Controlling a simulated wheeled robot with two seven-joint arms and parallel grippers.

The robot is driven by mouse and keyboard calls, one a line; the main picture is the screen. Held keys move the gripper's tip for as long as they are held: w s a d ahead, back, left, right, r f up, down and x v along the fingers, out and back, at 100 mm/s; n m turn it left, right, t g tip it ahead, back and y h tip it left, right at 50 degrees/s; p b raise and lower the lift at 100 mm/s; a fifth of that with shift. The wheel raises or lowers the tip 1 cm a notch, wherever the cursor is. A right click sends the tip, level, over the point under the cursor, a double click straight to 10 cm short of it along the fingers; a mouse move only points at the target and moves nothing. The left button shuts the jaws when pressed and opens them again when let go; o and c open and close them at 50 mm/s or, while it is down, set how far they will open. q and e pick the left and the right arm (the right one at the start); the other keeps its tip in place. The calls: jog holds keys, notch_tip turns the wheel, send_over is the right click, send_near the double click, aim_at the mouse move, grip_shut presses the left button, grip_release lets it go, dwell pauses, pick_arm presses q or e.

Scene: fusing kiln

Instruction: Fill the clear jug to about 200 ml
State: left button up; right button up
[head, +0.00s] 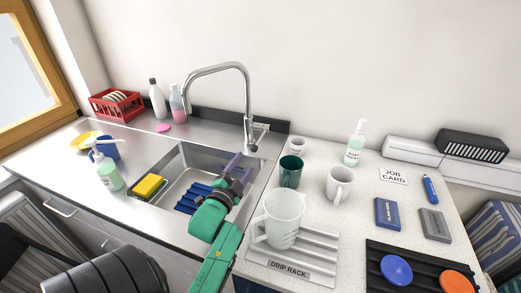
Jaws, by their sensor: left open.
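The clear jug (285,220) stands upright on the ridged drip rack (317,262) right of the sink. Its handle points to the left, and I see no clear water level in it. The tall curved tap (246,95) rises behind the sink (190,190), with its lever (262,128) on the right side. My left gripper (236,168) is open, over the sink's right part and below the tap. It is apart from the jug, to its upper left. No water stream shows. My right gripper is not in view.
A green cup (291,171) and a white mug (339,185) stand behind the jug. A yellow sponge (149,187) lies at the sink's left edge. A soap bottle (107,171) stands further left. A black tray (412,262) with coloured discs lies at right.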

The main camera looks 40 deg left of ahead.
aim_at(259, 141)
pick_arm(q)
jog(key=p+x, duration=0.2)
jog(key=x, duration=1.2)
jog(key=shift+w+a+f, duration=0.1)
jog(key=shift+w+a, duration=0.1)
jog(key=shift+w, duration=0.2)
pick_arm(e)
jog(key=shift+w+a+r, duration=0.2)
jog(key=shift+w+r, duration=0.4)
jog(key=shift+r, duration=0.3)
pick_arm(q)
grip_shut()
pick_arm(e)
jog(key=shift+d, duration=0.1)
